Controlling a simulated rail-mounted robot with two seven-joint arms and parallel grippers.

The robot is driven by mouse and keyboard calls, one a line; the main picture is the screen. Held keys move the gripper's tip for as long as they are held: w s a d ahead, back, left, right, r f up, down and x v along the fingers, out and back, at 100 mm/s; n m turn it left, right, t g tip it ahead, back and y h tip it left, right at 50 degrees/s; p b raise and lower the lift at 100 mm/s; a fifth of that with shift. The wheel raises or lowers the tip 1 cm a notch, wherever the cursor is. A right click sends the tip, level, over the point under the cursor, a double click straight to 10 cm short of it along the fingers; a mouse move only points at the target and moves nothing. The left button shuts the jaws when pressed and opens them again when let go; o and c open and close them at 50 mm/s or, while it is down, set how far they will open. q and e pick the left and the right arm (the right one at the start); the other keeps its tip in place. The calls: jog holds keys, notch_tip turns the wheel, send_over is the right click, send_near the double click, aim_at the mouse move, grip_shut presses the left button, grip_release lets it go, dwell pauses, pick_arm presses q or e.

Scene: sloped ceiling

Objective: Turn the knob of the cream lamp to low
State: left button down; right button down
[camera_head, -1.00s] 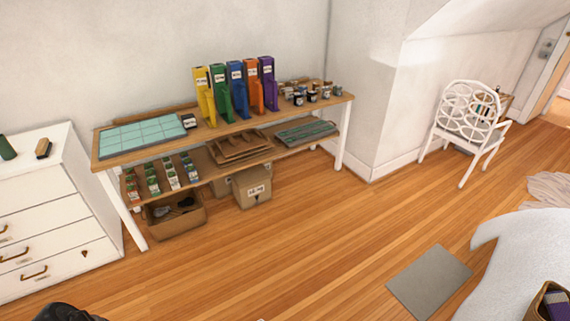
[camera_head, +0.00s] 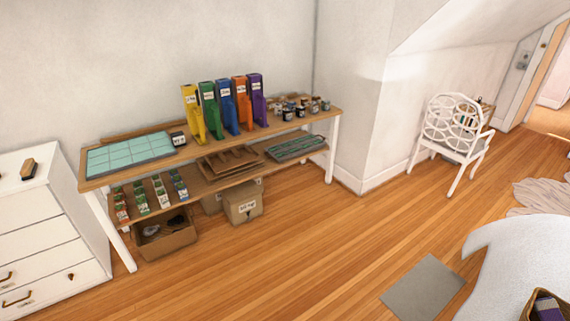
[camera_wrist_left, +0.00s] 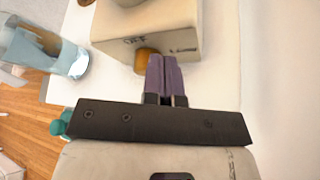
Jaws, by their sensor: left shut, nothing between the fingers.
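The cream lamp's boxy base (camera_wrist_left: 190,35) fills the upper middle of the left wrist view. Its front face carries dark lettering, partly legible as "OFF" on the left, with another mark to the right. A round orange-brown knob (camera_wrist_left: 146,62) sticks out from this face. My left gripper (camera_wrist_left: 165,62) is shut, its purple fingers together and empty. The fingertips are just beside the knob, on its right in that view, and overlap its edge; I cannot tell whether they touch. The lamp is not visible in the head view. My right gripper is in neither view.
In the left wrist view, a clear bluish glass (camera_wrist_left: 45,50) stands left of the lamp on a white surface (camera_wrist_left: 75,25). A teal object (camera_wrist_left: 60,122) shows lower left. The head view shows a workbench (camera_head: 215,150), a white dresser (camera_head: 45,230), a chair (camera_head: 452,130) and open floor.

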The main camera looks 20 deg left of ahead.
pick_arm(q)
jog(key=shift+s, duration=0.1)
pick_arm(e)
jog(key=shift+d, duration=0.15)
